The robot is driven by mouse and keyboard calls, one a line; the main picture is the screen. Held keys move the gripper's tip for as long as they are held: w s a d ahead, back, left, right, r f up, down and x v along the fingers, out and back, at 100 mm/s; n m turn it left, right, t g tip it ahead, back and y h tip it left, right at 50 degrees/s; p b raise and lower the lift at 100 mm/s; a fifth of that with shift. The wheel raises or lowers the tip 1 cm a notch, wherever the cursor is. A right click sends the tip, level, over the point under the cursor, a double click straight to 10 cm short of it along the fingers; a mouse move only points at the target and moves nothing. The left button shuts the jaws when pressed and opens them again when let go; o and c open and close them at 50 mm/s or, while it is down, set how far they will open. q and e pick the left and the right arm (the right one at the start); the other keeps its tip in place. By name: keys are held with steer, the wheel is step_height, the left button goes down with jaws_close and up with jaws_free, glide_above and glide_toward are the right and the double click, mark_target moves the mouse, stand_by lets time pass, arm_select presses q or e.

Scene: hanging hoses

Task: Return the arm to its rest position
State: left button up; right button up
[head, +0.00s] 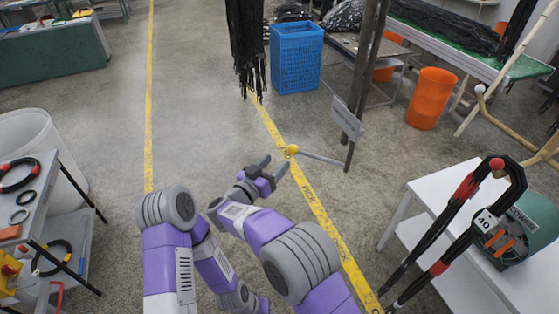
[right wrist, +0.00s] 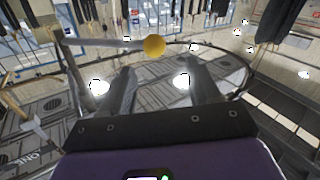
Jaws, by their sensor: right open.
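My right gripper (head: 274,163) is open and empty, held above the floor near the yellow line. It also shows in the right wrist view (right wrist: 162,75), with its two fingers apart and nothing between them. A grey peg (head: 320,158) with a yellow ball tip (head: 291,150) sticks out from a dark post, close to the fingertips in the picture. In the right wrist view the yellow ball (right wrist: 154,46) appears beyond the fingers, apart from them. My left arm (head: 168,210) is folded at the lower left, and its gripper does not show.
Black hoses with red bands (head: 467,190) hang at the right, by a white table (head: 433,187). A black hose bundle (head: 247,45) hangs at the top. A blue crate (head: 296,60) and orange bin (head: 431,98) stand behind. A cart (head: 70,205) is left. Centre-left floor is clear.

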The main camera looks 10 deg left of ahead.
steer(key=s+d+f+n+g+y+b, duration=0.1)
steer(key=d+f+g+y+b, duration=0.4)
steer(key=f, duration=1.3)
steer(key=s+d+f+n+y+b, duration=0.15)
steer(key=d+f+b, duration=0.35)
steer(key=d+f, duration=0.85)
steer(key=s+d+f+g+y+b, duration=0.1)
steer(key=s+f+g+b, duration=0.2)
steer(key=s+f, duration=0.45)
steer(key=s+d+f+g+y+b, duration=0.15)
steer(key=s+f, duration=0.35)
steer(key=f, duration=0.5)
steer(key=s+f+m+g+y+b, duration=0.1)
steer(key=s+f+g+b, duration=0.1)
steer(key=s, duration=0.6)
steer(key=s+f+m+g+y+b, duration=0.1)
steer(key=s+f+g+y+b, duration=0.1)
steer(key=s, duration=0.7)
steer(key=shift+f+g, duration=0.75)
steer(key=shift+g, duration=0.4)
arm_select(q)
step_height(320, 180, down, 19)
steer(key=s, duration=0.1)
steer(key=shift+a, duration=0.2)
arm_select(e)
steer(key=shift+c, duration=0.3)
